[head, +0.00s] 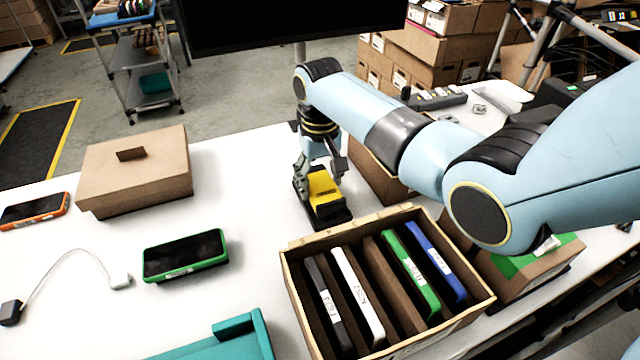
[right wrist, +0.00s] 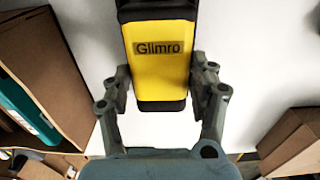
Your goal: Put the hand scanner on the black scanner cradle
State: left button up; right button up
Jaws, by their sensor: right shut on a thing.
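The hand scanner is yellow with black ends (head: 324,187) and sits near the middle of the white table in the head view, behind the divided carton. In the right wrist view the scanner (right wrist: 160,72) shows its "Glimro" label between the two fingers. My right gripper (head: 320,174) reaches down from above and is shut on the scanner's sides. A black base that looks like the scanner cradle (head: 334,219) shows beneath and in front of the scanner. I cannot tell whether the scanner rests on it or hangs just above. My left gripper is not in view.
A divided carton (head: 292,275) with several upright slim devices stands just in front. A closed brown box (head: 135,168), a green-cased device (head: 185,255), an orange-cased device (head: 34,210) and a teal tray (head: 262,335) lie left. More cartons stand right. Table between box and scanner is clear.

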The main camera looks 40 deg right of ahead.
aim_at(320, 182)
jog(key=shift+f, duration=0.75)
jog(key=o, duration=1)
jog(key=shift+f, duration=0.1)
notch_tip(320, 182, up, 12)
jog(key=shift+r, duration=0.15)
